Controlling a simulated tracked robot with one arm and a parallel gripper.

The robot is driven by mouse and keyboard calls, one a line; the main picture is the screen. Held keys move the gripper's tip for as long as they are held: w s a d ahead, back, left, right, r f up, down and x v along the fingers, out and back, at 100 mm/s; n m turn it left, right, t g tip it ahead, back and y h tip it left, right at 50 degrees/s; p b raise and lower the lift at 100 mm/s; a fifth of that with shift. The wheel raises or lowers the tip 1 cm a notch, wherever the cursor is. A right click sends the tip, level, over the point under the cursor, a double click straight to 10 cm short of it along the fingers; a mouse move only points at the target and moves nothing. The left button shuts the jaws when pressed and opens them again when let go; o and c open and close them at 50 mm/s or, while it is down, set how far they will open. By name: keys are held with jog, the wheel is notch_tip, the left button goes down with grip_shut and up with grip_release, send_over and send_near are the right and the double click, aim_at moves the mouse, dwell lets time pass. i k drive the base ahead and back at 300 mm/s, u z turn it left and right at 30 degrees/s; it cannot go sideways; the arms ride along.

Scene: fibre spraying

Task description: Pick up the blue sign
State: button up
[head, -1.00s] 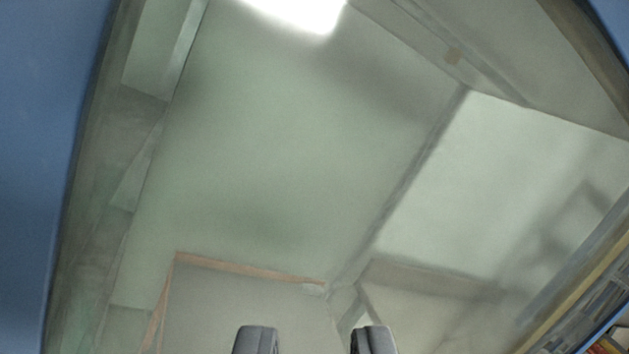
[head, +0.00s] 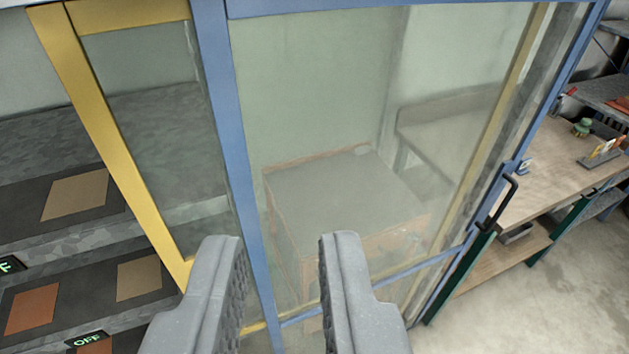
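My gripper (head: 285,262) shows at the bottom middle of the head view. Its two grey fingers stand apart with nothing between them. Behind them is a glazed booth door with a blue frame (head: 228,150).
A yellow frame (head: 112,150) leans at the left, in front of dark steps with tan and orange panels and lit OFF labels. Through the glass stands a table (head: 340,205). A black door handle (head: 497,200) is at the right. A wooden workbench (head: 540,195) with small items stands beyond, over bare floor (head: 540,300).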

aim_at(521, 169)
jog(key=z, duration=0.45)
jog(key=k, duration=1.2)
jog(key=z, duration=0.95)
jog(key=i, duration=1.65)
jog(key=u, duration=0.55)
